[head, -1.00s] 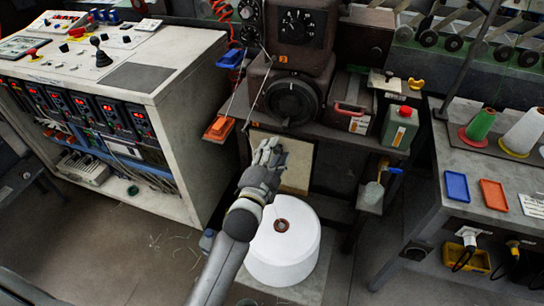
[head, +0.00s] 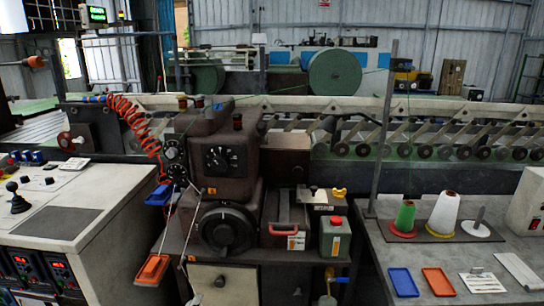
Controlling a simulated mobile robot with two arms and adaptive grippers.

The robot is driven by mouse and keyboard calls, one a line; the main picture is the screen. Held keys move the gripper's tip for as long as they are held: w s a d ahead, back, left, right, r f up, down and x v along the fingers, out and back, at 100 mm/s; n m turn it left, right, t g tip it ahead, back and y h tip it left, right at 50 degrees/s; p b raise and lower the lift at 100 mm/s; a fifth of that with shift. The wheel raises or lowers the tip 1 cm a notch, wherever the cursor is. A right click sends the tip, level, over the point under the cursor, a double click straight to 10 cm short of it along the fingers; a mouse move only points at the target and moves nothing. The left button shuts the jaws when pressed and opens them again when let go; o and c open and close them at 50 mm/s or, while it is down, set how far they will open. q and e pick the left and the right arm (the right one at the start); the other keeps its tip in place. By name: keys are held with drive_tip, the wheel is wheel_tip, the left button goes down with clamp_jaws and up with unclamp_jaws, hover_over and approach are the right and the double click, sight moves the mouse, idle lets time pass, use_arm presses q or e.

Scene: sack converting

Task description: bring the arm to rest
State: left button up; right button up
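Neither of my grippers nor my arms shows in the head view now. The view faces a dark brown sewing machine head (head: 217,150) with a black handwheel (head: 227,230), standing on a dark bench. What my arms hold, if anything, cannot be seen.
A control cabinet (head: 88,212) stands at the left. At the right, a grey table (head: 447,259) bears a green thread cone (head: 405,216), a white cone (head: 444,213), a blue tray (head: 403,282) and an orange tray (head: 438,282). A green can (head: 335,238) stands on the machine bench. A long conveyor runs behind.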

use_arm(q)
drive_tip(key=s+a+f+n+g, duration=0.1)
drive_tip(key=s+f+n+g, duration=0.2)
drive_tip(key=s, duration=0.6)
drive_tip(key=s+a+f+n+g, duration=0.1)
drive_tip(key=s+f+n+g, duration=0.3)
drive_tip(key=s, duration=0.6)
drive_tip(key=s+a+f+g, duration=0.1)
drive_tip(key=s+g, duration=0.4)
drive_tip(key=s, duration=0.4)
wheel_tip(320, 180, down, 27)
drive_tip(key=s+g, duration=0.1)
drive_tip(key=s+a+f+g+p, duration=0.1)
drive_tip(key=s+a+f, duration=0.1)
drive_tip(key=s+f, duration=1.3)
drive_tip(key=shift+s+a+g+h, duration=0.25)
drive_tip(key=shift+s+g+h, duration=0.05)
drive_tip(key=shift+s, duration=0.65)
